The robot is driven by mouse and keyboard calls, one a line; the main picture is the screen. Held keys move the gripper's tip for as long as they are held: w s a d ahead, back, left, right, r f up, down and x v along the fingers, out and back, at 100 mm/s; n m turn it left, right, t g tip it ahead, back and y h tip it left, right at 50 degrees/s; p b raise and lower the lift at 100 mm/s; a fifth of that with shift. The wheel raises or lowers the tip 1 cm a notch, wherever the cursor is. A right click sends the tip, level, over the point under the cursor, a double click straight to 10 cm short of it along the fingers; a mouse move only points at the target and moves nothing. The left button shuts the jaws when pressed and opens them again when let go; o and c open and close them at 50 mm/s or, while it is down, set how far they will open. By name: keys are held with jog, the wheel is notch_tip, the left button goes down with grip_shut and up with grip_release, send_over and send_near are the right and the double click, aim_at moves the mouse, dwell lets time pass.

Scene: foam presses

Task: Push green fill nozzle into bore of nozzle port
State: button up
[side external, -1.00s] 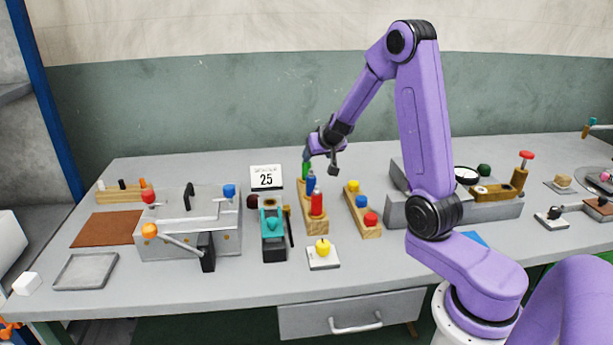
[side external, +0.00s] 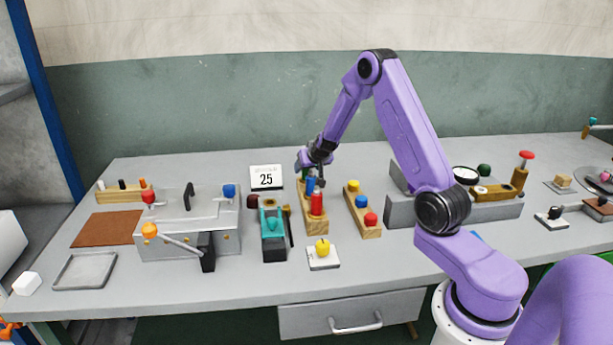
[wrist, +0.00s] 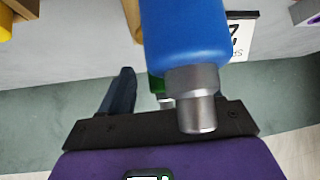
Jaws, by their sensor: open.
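The green fill nozzle shows as a small green piece (wrist: 156,88) behind the blue nozzle (wrist: 185,35) in the wrist view. In the side view my gripper hides most of it at the back end of a wooden rack (side external: 318,226). The blue nozzle (side external: 310,186) and a red nozzle (side external: 317,204) stand in front of it. My gripper (side external: 305,170) is low over the rack's back end, open around the green nozzle's place. One dark finger (wrist: 121,92) shows left of the green piece; the other is hidden by the blue nozzle. I cannot tell which fixture is the nozzle port.
A teal clamp (side external: 272,222) stands left of the rack. A second rack (side external: 366,222) with yellow and red pieces stands right. A calendar (side external: 266,177) is behind. A grey press (side external: 175,240) with an orange-knobbed lever is further left.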

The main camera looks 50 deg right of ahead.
jog(key=shift+x, duration=2.1)
jog(key=shift+a, duration=0.15)
grip_shut()
jog(key=shift+r, duration=0.1)
jog(key=shift+w+r, duration=0.1)
jog(key=shift+r, duration=0.7)
jog(key=s+d+f+v, duration=0.1)
jog(key=s+v, duration=0.1)
jog(key=v, duration=1.6)
jog(key=w, duration=0.1)
jog(key=w+a, duration=0.1)
jog(key=w, duration=0.1)
jog(key=w+a, duration=0.1)
jog(key=shift+w+f, duration=0.2)
jog(key=shift+w, duration=0.1)
jog(key=w+a+f, duration=0.2)
jog(key=w+a, duration=0.6)
jog(key=shift+w+a, duration=0.25)
jog(key=shift+w, duration=0.15)
